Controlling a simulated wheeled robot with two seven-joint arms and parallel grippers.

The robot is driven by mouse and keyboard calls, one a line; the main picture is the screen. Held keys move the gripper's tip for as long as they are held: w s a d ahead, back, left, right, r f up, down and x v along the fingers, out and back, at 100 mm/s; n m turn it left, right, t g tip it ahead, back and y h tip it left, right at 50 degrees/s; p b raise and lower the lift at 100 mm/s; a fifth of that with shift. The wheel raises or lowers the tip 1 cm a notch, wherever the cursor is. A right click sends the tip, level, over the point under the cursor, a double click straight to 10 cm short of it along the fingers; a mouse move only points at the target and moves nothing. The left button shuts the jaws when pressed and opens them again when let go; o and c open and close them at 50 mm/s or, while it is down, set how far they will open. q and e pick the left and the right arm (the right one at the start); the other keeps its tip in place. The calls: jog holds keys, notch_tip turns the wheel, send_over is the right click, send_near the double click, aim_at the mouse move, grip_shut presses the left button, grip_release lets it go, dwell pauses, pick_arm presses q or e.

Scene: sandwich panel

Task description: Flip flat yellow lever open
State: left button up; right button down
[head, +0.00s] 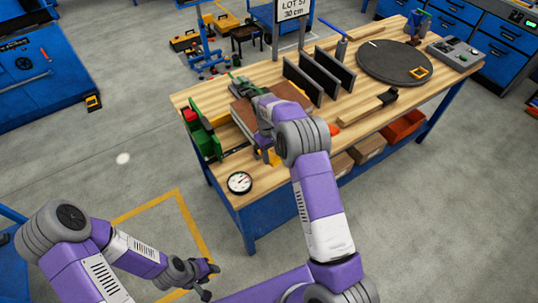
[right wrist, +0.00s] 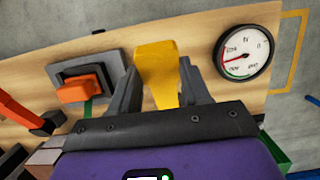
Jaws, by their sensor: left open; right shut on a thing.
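The yellow lever (right wrist: 157,72) stands between the two fingers of my right gripper (right wrist: 158,88) in the right wrist view. The fingers are shut on it, one on each side, and its wider end shows beyond them. In the head view a bit of yellow lever (head: 273,157) shows under my right gripper (head: 265,147) near the bench's front edge; my wrist hides most of it. How far the lever is tilted cannot be told. My left gripper (head: 207,279) is open and empty, low over the floor at the front.
A round dial gauge (right wrist: 243,52) lies right of the lever. An orange switch on a grey block (right wrist: 87,88) is to its left. On the wooden bench stand a green-sided fixture (head: 205,135), black upright panels (head: 318,75) and a dark round turntable (head: 394,62).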

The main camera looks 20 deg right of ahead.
jog(key=shift+w+r, duration=0.2)
jog(key=shift+w, duration=0.15)
jog(key=c, duration=0.8)
grip_release()
jog(key=shift+o, duration=1.4)
jog(key=shift+a+f, duration=0.1)
jog(key=shift+f, duration=0.05)
jog(key=v, duration=0.7)
jog(key=shift+r, duration=0.35)
jog(key=shift+s, duration=0.1)
